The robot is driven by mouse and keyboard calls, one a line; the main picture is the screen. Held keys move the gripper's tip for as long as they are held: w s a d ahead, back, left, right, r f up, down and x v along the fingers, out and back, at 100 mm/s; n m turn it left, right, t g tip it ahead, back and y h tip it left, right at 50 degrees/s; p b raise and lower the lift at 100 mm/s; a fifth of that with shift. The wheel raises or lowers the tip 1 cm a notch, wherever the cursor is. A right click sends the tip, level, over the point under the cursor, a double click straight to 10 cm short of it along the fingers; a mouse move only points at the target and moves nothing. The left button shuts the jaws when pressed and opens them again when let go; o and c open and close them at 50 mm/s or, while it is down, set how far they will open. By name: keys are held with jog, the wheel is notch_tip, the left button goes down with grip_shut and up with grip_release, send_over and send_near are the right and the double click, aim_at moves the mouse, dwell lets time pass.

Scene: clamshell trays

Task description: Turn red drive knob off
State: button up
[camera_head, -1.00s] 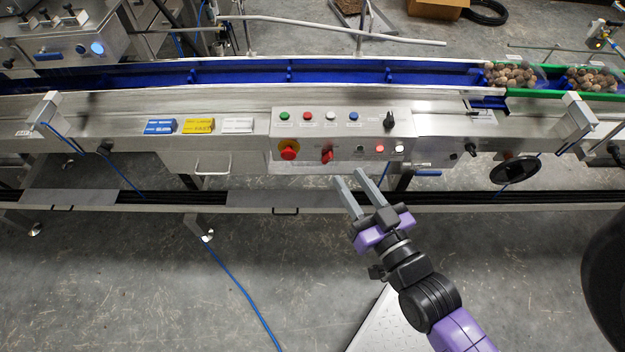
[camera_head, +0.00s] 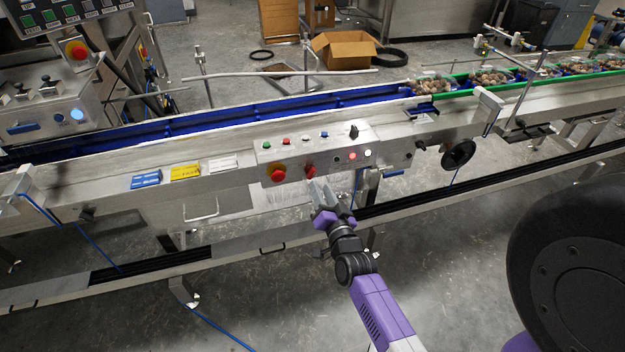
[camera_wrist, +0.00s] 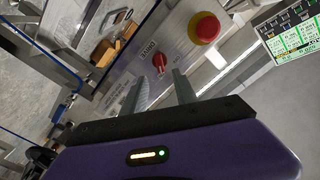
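The red drive knob (camera_head: 310,171) sits on the front face of the steel control panel (camera_head: 300,148), between the emergency stop and a row of small lights. In the wrist view the knob (camera_wrist: 159,61) stands just beyond my fingertips, beside a "DRIVE" label. My gripper (camera_head: 320,186) is below and in front of the knob in the head view. In the wrist view my gripper (camera_wrist: 160,80) has its two fingers apart with nothing between them. The knob's exact angle is hard to read.
A red emergency stop on a yellow base (camera_head: 278,174) is left of the knob; it also shows in the wrist view (camera_wrist: 205,28). Coloured buttons (camera_head: 295,140) and a black selector (camera_head: 354,131) line the panel top. A black handwheel (camera_head: 459,154) is to the right. Floor in front is open.

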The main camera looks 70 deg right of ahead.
aim_at(314, 174)
jog(key=x, duration=0.6)
jog(key=shift+w+d, duration=0.15)
jog(key=shift+w, duration=0.15)
jog(key=shift+c, duration=0.2)
grip_shut()
